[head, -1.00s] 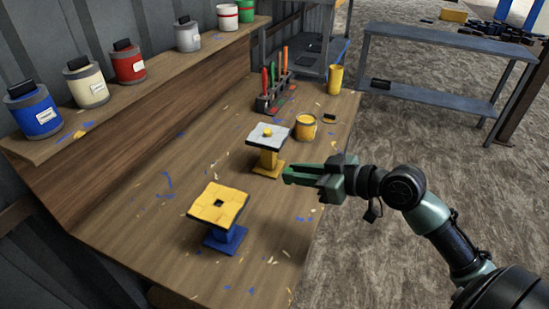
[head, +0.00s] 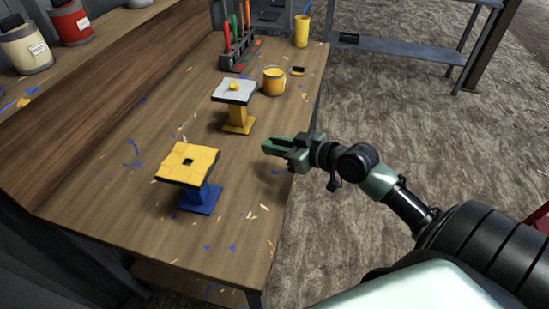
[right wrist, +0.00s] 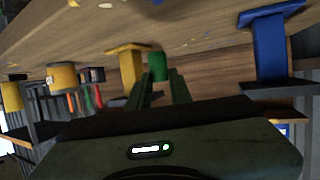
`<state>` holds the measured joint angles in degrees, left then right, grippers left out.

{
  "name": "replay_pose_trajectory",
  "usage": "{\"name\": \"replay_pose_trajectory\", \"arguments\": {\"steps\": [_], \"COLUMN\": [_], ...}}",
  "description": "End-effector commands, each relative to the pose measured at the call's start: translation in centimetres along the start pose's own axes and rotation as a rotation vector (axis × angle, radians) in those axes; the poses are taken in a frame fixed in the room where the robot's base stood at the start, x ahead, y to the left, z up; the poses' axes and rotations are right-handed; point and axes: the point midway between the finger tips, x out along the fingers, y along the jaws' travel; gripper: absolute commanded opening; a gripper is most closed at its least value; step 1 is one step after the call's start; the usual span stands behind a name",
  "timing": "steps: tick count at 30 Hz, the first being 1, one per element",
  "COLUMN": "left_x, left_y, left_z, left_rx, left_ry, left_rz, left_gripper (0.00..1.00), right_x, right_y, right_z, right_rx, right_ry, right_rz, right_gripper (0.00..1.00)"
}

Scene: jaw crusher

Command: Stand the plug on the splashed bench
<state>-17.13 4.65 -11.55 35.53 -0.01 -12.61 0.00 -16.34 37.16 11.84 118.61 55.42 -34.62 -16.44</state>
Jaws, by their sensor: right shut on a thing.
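The splashed bench (head: 110,190) is a brown wooden top flecked with blue, yellow and pale paint. My right gripper (head: 268,148) is over its right edge, beside the two stands. It is shut on a green cylindrical plug, which shows between the fingertips in the right wrist view (right wrist: 157,66). In the head view the fingers mostly hide the plug. I cannot tell its exact height above the bench. My left gripper is not in view.
A yellow-topped blue stand (head: 200,192) and a white-topped yellow stand (head: 238,118) are left of the gripper. A yellow paint can (head: 273,82) and a tool rack (head: 238,60) stand farther back. Bare bench lies right of the blue stand.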

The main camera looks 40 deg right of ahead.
Motion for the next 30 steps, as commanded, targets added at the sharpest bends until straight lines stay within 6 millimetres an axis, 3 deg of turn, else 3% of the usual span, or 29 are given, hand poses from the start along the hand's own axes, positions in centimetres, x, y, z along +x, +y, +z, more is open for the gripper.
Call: {"name": "replay_pose_trajectory", "arguments": {"steps": [12,24,25,26,27,30], "left_x": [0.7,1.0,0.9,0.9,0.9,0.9], "left_y": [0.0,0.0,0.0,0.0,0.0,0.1], "left_z": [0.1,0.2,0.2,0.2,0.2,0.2], "left_rx": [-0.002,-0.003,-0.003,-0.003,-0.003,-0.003], "left_ry": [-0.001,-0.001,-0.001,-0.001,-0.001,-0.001], "left_rz": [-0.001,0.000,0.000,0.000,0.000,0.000], "left_gripper": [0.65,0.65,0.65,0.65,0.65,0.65], "right_x": [1.7,1.8,1.8,1.8,1.8,1.8], "right_y": [0.0,-0.1,-0.1,-0.1,-0.1,-0.1], "right_z": [4.6,5.0,4.9,4.9,4.9,4.9], "right_rx": [0.001,-0.001,-0.001,-0.001,-0.001,-0.001], "right_ry": [0.000,0.000,0.000,0.000,0.000,0.000], "right_rz": [0.000,0.000,0.000,0.000,0.000,0.000], "right_gripper": [0.00,0.00,0.29,0.37,0.42,0.42]}}
